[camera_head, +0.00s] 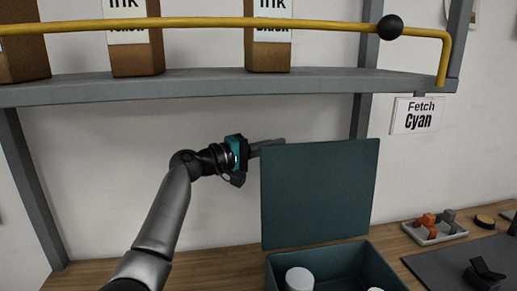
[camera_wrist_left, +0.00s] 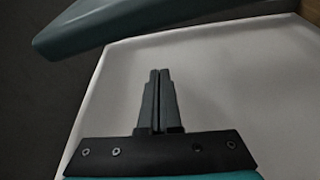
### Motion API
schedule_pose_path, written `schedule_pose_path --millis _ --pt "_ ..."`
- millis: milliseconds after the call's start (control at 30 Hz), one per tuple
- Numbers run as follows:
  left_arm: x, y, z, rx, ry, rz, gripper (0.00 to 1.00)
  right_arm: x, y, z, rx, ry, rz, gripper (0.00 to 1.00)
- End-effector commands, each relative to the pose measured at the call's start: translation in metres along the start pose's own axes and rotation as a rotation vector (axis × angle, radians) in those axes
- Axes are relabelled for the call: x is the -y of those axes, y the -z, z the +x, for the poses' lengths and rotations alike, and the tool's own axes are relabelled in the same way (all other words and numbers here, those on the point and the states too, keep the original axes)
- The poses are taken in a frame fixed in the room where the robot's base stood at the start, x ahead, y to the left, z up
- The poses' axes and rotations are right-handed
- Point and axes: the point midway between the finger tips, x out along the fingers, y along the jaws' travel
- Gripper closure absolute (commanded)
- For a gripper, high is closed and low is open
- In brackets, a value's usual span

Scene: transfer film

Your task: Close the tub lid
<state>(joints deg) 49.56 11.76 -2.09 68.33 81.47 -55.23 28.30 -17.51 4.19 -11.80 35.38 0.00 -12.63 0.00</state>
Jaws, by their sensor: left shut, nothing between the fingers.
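The teal tub (camera_head: 335,262) stands on the wooden table at the lower middle of the head view. Its lid (camera_head: 320,195) stands up nearly vertical at the tub's back edge, so the tub is open. My left gripper (camera_head: 272,147) is shut and empty, at the height of the lid's top left corner. The fingertips reach to or behind that corner; I cannot tell whether they touch it. In the left wrist view the shut fingers (camera_wrist_left: 158,98) show against a pale wall, and a teal panel edge (camera_wrist_left: 130,25), likely the lid, crosses the top. My right gripper is not in view.
A white jar (camera_head: 299,279) is inside the tub. A grey shelf (camera_head: 200,87) with ink boxes and a yellow rail (camera_head: 200,23) runs above my arm. A small tray (camera_head: 435,234) of coloured parts and a dark mat (camera_head: 450,267) lie at the right.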

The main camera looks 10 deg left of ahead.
Motion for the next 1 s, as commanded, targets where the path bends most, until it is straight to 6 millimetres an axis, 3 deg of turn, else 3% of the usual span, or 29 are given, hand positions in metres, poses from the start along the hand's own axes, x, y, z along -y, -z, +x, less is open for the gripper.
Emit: schedule_pose_path --millis 100,500,1000 --pt "0.0 -0.003 0.015 0.002 0.003 0.0 1.0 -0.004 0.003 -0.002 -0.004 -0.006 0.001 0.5" --pt "0.0 -0.033 0.002 0.0 0.001 0.001 1.0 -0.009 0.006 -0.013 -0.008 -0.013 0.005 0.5" --pt "0.001 -0.038 0.0 0.0 0.001 0.0 1.0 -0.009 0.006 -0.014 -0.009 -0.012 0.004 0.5"
